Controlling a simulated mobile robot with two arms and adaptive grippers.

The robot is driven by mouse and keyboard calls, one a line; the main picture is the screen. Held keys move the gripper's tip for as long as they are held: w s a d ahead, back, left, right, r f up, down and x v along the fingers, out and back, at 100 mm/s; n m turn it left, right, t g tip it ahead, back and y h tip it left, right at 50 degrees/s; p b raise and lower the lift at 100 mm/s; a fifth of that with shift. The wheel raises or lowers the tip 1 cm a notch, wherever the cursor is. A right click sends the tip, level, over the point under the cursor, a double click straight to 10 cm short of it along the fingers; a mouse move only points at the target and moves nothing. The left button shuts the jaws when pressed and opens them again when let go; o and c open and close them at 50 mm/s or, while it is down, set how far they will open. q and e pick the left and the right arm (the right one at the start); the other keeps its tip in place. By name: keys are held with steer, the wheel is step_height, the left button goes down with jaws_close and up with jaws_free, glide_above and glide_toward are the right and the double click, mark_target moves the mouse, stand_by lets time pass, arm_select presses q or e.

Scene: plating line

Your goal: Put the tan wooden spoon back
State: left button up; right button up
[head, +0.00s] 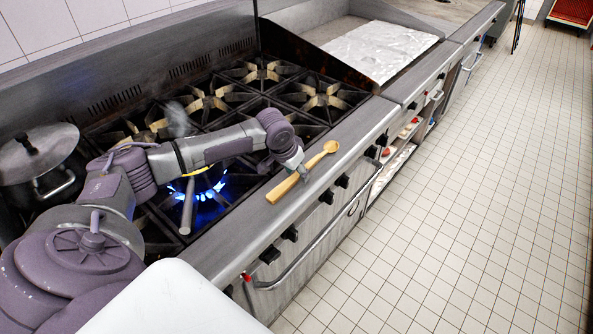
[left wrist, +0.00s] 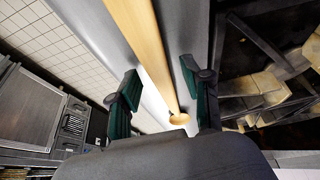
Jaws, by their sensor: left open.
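The tan wooden spoon (head: 283,189) lies on the steel front ledge of the stove, its bowl pointing away to the upper right. My left gripper (head: 299,171) is just over the middle of the spoon and hides part of its handle. In the left wrist view the spoon (left wrist: 148,50) runs between the two open fingers of my left gripper (left wrist: 160,82), with a gap on each side. Its bowl shows small beyond the fingers. My right gripper is not in view.
Blue flames (head: 207,203) burn under a pan whose handle (head: 187,207) points toward the ledge, close to my left arm; steam rises there. A lidded pot (head: 38,165) stands at the left. A griddle (head: 380,47) lies beyond the burners. Knobs line the stove front; the floor is clear.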

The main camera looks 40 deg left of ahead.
arm_select(q)
steer(key=shift+r, duration=0.1)
steer(key=b+v, duration=0.1)
steer(key=v, duration=1.1)
